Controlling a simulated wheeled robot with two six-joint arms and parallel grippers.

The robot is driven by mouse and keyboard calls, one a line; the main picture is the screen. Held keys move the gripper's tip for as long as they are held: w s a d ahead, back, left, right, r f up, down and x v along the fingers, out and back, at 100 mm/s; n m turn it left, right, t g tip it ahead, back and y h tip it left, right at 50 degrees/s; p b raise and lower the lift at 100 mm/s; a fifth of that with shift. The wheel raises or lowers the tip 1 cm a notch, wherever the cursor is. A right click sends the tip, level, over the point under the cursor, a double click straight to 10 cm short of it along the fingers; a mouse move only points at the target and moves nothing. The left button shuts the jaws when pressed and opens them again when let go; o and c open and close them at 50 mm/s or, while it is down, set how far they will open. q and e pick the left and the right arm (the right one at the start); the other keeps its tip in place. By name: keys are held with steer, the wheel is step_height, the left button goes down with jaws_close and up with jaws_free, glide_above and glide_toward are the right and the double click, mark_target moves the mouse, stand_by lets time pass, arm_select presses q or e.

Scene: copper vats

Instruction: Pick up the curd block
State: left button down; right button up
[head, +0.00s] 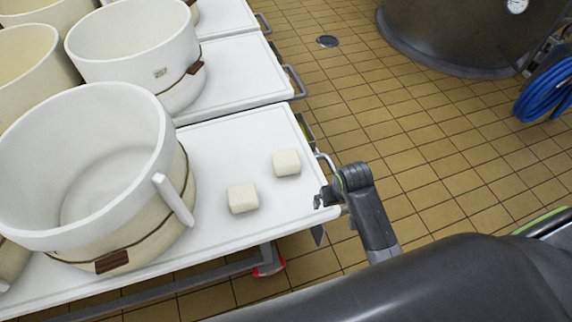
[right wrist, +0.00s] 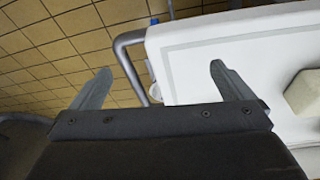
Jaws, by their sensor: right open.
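Two cream-white curd blocks lie apart on the white table (head: 225,145). One block (head: 242,198) is nearer the front, and the other block (head: 286,162) is farther back and to the right. My right gripper (head: 319,199) is at the table's right edge, to the right of both blocks and touching neither. In the right wrist view its two fingers (right wrist: 160,85) are spread wide with nothing between them. One curd block (right wrist: 305,94) shows at that view's right edge, partly cut off; I cannot tell which one. My left gripper is not in view.
A large white round mould (head: 95,165) with a handle stands on the table left of the blocks. More moulds (head: 135,45) stand behind it. A grey rail (right wrist: 128,60) runs along the table's end. A drain, a vat (head: 450,35) and a blue hose (head: 545,90) are beyond on tiled floor.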

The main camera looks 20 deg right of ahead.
steer(key=w+a+r, duration=0.5)
steer(key=w+r, duration=0.1)
steer(key=w, duration=0.4)
steer(key=g+b, duration=0.1)
glide_toward(286, 157)
steer(key=shift+y, duration=0.3)
steer(key=f, duration=0.1)
steer(key=f+b, duration=0.1)
steer(key=f, duration=0.1)
steer(key=f+b, duration=0.1)
steer(key=f, duration=0.1)
steer(key=shift+w+f, duration=0.25)
steer(key=shift+w, duration=0.15)
steer(key=shift+w+d+f, duration=0.1)
steer(key=shift+w+f, duration=0.05)
steer(key=shift+f, duration=0.7)
steer(key=f, duration=0.1)
steer(key=f+b, duration=0.1)
steer(key=f, duration=0.1)
steer(key=shift+w+d+f, duration=0.2)
steer(key=shift+d+f, duration=0.05)
steer(key=shift+f, duration=0.1)
steer(key=shift+w+f+b, duration=0.1)
steer(key=shift+f+b, duration=0.3)
steer(key=shift+f, duration=0.15)
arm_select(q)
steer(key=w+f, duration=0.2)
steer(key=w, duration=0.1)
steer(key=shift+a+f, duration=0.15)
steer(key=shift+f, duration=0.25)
